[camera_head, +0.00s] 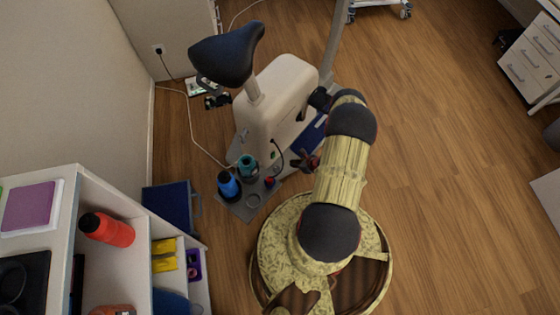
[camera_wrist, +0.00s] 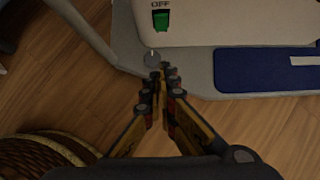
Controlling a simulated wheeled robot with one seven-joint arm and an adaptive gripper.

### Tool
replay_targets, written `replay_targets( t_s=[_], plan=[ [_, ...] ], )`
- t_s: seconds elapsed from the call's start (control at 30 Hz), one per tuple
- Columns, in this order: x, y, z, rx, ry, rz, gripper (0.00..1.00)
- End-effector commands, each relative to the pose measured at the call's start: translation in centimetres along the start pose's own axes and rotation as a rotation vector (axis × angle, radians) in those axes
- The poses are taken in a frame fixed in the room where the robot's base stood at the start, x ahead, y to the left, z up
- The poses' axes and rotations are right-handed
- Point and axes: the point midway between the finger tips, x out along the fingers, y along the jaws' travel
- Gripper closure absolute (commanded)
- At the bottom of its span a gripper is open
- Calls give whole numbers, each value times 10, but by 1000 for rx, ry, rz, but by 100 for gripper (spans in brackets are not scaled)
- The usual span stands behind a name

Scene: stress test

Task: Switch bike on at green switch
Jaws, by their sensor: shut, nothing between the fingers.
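The green switch (camera_wrist: 160,20) is on the bike's white housing at the top of the wrist view, with the word OFF printed above it. My gripper (camera_wrist: 161,80) is shut and empty, below the switch in the picture and apart from it by a visible gap. In the head view the exercise bike (camera_head: 282,90) has a cream body and a dark saddle (camera_head: 227,54). My gripper (camera_head: 304,162) is beside the lower part of the body there.
A blue bottle (camera_head: 228,186) and a teal bottle (camera_head: 248,166) stand at the bike's base. A white shelf (camera_head: 128,262) with a red bottle (camera_head: 107,229) is at lower left. A cable lies on the floor to the left. The wooden floor (camera_head: 450,150) at right is clear.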

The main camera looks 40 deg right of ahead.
Motion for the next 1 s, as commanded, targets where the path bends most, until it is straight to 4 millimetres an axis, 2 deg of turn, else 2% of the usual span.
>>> replay_targets(
  t_s=[0.17,0.63,0.8,1.0],
  plan=[
    [14,0,-1,-3,0,1,100],
    [104,1,-2,-3,-1,2,100],
    [120,0,17,-4,-1,1,100],
    [127,0,27,-2,0,1,100]
  ],
)
